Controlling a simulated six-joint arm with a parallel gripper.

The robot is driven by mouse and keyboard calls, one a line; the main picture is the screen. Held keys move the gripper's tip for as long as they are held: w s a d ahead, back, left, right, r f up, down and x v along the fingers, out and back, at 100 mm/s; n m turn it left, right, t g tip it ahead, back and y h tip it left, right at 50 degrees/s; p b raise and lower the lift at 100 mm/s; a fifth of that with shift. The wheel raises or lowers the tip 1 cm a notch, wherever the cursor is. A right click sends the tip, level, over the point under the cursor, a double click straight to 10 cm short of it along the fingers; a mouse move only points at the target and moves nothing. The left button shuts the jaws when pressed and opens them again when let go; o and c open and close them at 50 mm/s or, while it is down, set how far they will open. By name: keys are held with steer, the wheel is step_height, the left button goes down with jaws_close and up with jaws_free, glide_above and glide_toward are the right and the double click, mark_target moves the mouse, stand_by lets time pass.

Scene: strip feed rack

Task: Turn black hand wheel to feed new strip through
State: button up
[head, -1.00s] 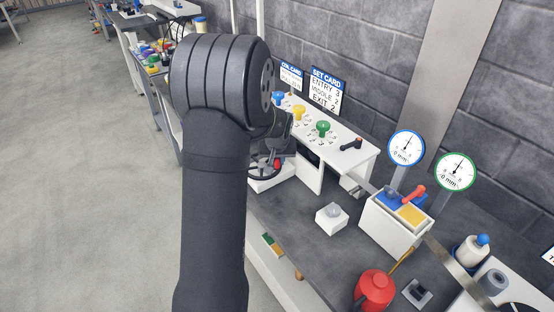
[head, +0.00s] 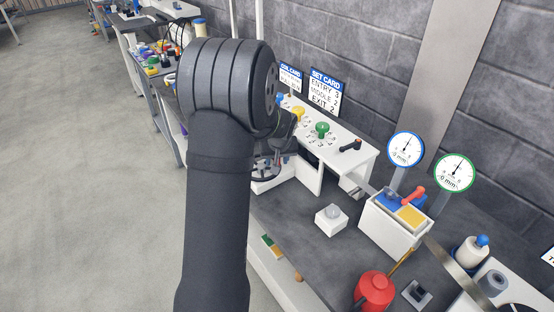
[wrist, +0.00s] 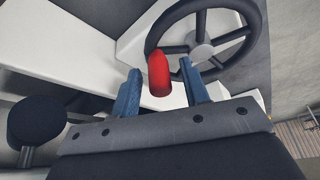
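The black hand wheel (wrist: 202,45) shows at the top of the wrist view, with its dark rim, spokes and a red handle (wrist: 158,68). My gripper (wrist: 160,87) has its two blue fingers spread, one on each side of the red handle. A gap shows between the handle and each finger. In the head view the wheel (head: 264,172) is a dark ring at the left end of the white feed rack (head: 345,160), partly behind my arm. The red handle and my fingertips are hidden there. A grey metal strip (head: 455,268) runs at the right of the bench.
Blue, yellow and green knobs (head: 323,130) and a black lever (head: 351,146) top the rack. Two dial gauges (head: 406,149), a box with coloured pads (head: 392,226) and a red can (head: 374,291) stand to the right. A black round knob (wrist: 37,120) is left of my gripper.

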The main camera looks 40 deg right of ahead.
steer(key=v, duration=1.7)
steer(key=shift+r, duration=0.2)
steer(key=x, duration=1.7)
steer(key=shift+f, duration=0.2)
steer(key=shift+r, duration=0.1)
